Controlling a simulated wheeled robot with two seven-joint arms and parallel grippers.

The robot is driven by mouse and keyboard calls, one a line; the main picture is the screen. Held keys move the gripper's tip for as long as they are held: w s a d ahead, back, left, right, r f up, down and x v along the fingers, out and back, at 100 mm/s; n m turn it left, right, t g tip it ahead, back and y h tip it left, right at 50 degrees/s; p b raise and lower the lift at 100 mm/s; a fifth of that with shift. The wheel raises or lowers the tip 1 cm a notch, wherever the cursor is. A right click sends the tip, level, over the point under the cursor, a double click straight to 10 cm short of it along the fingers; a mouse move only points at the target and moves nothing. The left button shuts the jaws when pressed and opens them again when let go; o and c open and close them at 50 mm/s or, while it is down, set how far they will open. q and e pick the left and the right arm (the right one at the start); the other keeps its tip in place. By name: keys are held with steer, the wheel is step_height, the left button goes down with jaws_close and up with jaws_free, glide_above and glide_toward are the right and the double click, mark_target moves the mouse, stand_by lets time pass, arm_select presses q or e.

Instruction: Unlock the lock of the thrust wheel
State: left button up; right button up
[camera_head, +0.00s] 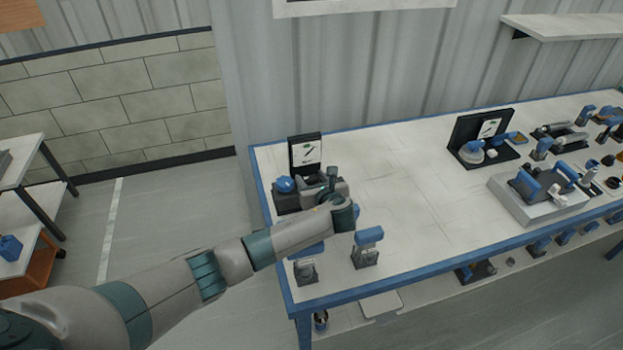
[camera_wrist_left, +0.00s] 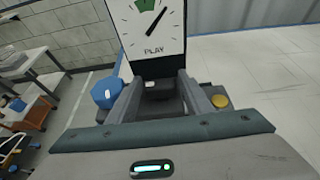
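A dark device (camera_head: 288,204) with an upright panel (camera_head: 304,153) stands at the table's left end. The panel's face shows a dial print with the word PLAY in the left wrist view (camera_wrist_left: 155,28). A blue knob (camera_head: 285,184) sits on the device's left side, also in the wrist view (camera_wrist_left: 106,92). A yellow round button (camera_wrist_left: 219,101) is on the right. My left gripper (camera_head: 331,178) is over the device; in the wrist view its fingers (camera_wrist_left: 161,82) are apart, with a small dark part of the device between or beyond them. I cannot tell contact, nor which part is the lock.
Two blue-topped tools (camera_head: 367,248) stand near the table's (camera_head: 420,190) front left edge, partly behind my arm. Another panelled device (camera_head: 482,140) and a grey block with blue handles (camera_head: 540,195) are at the right. The table's middle is clear.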

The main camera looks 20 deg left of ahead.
arm_select(q)
steer(key=shift+s+d, duration=0.1)
arm_select(e)
steer(key=shift+a, duration=0.4)
arm_select(q)
steer(key=b+v, duration=0.4)
steer(key=v, duration=1.3)
arm_select(e)
steer(key=f, duration=0.4)
steer(key=shift+d, duration=0.3)
steer(key=shift+a, duration=0.25)
arm_select(q)
steer(key=shift+d+f, duration=0.1)
steer(key=shift+d, duration=0.05)
arm_select(e)
steer(key=shift+d, duration=0.15)
